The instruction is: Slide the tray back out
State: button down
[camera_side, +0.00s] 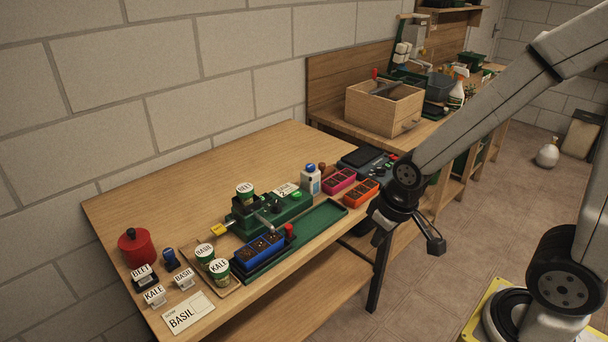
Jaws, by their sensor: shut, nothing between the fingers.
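A blue tray (262,248) with dark-filled cells sits at the left part of a long green channel (318,221), in front of a green machine (278,215). A small red piece (289,230) stands by the tray's right end. A jar labelled BEET (245,192) sits on top of the machine. The right part of the channel is bare. My gripper (379,232) is to the right of the channel, near the table's right edge, apart from the tray. It is shut and empty; its fingertips are small and dark.
Pink (339,180) and orange (360,192) trays and a white bottle (311,179) stand behind the channel's right end. Jars labelled BASIL (204,253) and KALE (219,270) stand at left, near a BASIL card (188,313). The table's back left is clear.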

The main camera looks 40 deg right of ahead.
dwell(0.4)
jog(key=c, duration=0.8)
grip_release()
jog(key=shift+w, duration=0.1)
jog(key=o, duration=0.4)
jog(key=shift+w, duration=0.2)
jog(key=shift+c, duration=0.2)
jog(key=m+g, duration=0.2)
jog(key=m, duration=0.7)
send_over(289, 226)
jog(key=f, duration=0.4)
jog(key=shift+s, duration=0.3)
jog(key=shift+w+f+g, duration=0.25)
jog(key=shift+w+g, duration=0.05)
jog(key=shift+w, duration=0.05)
jog(key=shift+f, duration=3.9)
jog(key=shift+c, duration=0.2)
